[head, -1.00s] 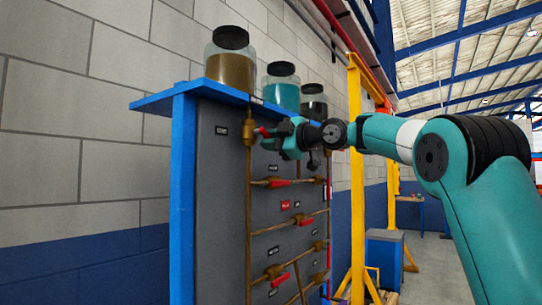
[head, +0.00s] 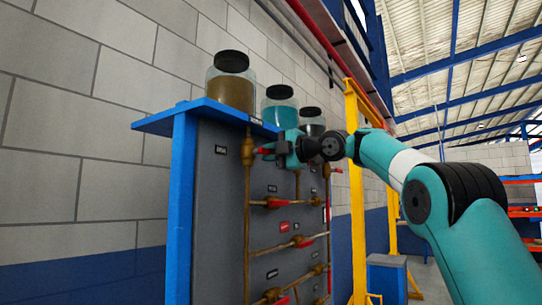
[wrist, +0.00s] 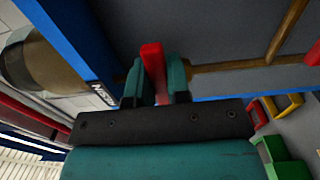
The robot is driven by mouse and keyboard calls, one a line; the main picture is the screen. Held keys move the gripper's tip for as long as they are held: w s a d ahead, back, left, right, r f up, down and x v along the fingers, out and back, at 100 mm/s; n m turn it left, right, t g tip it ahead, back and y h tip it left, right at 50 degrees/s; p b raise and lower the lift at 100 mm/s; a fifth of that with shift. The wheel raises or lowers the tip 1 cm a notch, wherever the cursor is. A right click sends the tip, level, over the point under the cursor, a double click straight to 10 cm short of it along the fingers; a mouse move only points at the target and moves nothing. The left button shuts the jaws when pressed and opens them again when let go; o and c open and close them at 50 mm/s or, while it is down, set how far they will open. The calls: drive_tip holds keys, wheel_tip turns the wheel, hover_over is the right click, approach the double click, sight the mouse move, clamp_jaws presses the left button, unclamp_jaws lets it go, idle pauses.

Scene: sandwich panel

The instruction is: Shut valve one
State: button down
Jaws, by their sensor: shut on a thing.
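The top-left valve has a brass body (head: 248,150) on a vertical pipe near the panel's left edge. Its small label (head: 221,150) is too small to read, so I cannot tell whether this is valve one. Its red handle (head: 265,150) points sideways to the right, across the pipe. My gripper (head: 276,151) is shut on this handle from the right. In the wrist view, the red handle (wrist: 153,72) stands between the two teal fingers, which touch it on both sides. The fingers and palm hide part of the handle.
Several other red-handled valves (head: 273,202) sit on brass pipes lower on the grey panel (head: 216,220). Lidded jars of brown (head: 231,82), teal (head: 279,110) and dark contents stand on the blue shelf (head: 165,122) above. A yellow post (head: 357,200) stands behind my arm at the right.

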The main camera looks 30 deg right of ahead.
drive_tip(key=shift+r, duration=0.1)
drive_tip(key=c, duration=1.1)
unclamp_jaws()
drive_tip(key=shift+s+d, duration=0.2)
drive_tip(key=shift+s, duration=0.1)
drive_tip(key=b+v, duration=0.3)
drive_tip(key=v, duration=1.3)
drive_tip(key=shift+s+d+b, duration=0.1)
drive_tip(key=shift+s+b, duration=0.2)
drive_tip(key=shift+b, duration=0.05)
